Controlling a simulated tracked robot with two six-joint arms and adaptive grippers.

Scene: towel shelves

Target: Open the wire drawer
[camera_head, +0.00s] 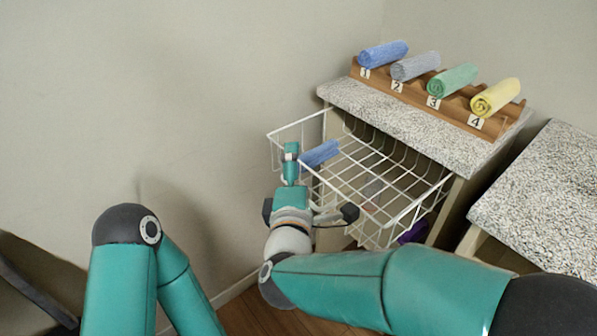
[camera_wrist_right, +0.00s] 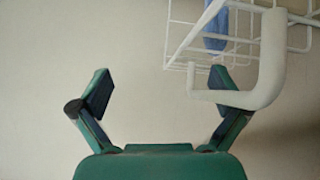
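The white wire drawer (camera_head: 385,190) stands pulled out from under the speckled shelf top, tilted in the picture. A blue towel (camera_head: 319,153) lies in it near its front left side. My right gripper (camera_head: 291,165) is at the drawer's front left side. In the right wrist view my right gripper (camera_wrist_right: 160,88) is open, with nothing between its fingers. A thick white curved handle (camera_wrist_right: 268,65) of the drawer is beside its right finger there; whether they touch I cannot tell. My left arm shows at the lower left, but its gripper is not in view.
A wooden rack (camera_head: 430,97) on the speckled top (camera_head: 400,112) holds blue, grey, green and yellow rolled towels, numbered 1 to 4. Another speckled top (camera_head: 550,200) stands at the right. A purple item (camera_head: 412,232) shows below the drawer. A wall is behind.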

